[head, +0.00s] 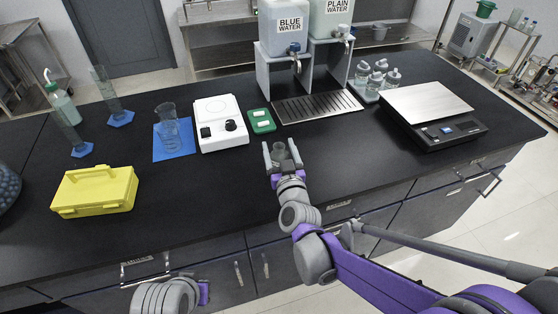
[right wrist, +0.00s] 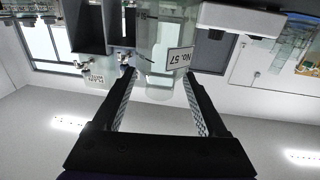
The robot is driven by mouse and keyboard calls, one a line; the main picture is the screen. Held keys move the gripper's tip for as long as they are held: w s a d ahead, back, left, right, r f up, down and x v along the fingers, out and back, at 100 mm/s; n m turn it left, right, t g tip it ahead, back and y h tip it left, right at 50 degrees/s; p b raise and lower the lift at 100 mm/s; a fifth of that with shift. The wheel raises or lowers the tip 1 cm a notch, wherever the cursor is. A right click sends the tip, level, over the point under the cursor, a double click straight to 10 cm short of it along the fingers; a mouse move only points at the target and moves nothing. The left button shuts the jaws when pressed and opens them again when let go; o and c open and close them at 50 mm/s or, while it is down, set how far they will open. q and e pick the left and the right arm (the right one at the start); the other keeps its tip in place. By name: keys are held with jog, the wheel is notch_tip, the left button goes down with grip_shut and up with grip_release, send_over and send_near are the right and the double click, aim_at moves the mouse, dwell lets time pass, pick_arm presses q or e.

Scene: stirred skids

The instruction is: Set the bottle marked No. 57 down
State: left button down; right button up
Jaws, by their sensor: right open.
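The clear bottle marked No. 57 (right wrist: 162,50) appears in the right wrist view with its white label readable but upside down. In the head view the clear bottle (head: 279,152) shows at the front of the black counter. My right gripper (head: 281,153) is open, with one finger on each side of the bottle; it also shows in the right wrist view (right wrist: 159,76). Both fingers look apart from the glass. The bottle's base is hidden, so its contact with the counter cannot be seen. My left gripper is out of view.
Behind the bottle are a green tray (head: 261,121), a white stirrer (head: 220,123) and a drip grate (head: 318,107). A balance (head: 432,112) and several stoppered bottles (head: 377,76) stand right. A yellow box (head: 96,190) is left. The counter around my right gripper is clear.

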jog(key=shift+c, duration=0.2)
grip_shut()
jog(key=shift+r, duration=0.1)
dwell(0.4)
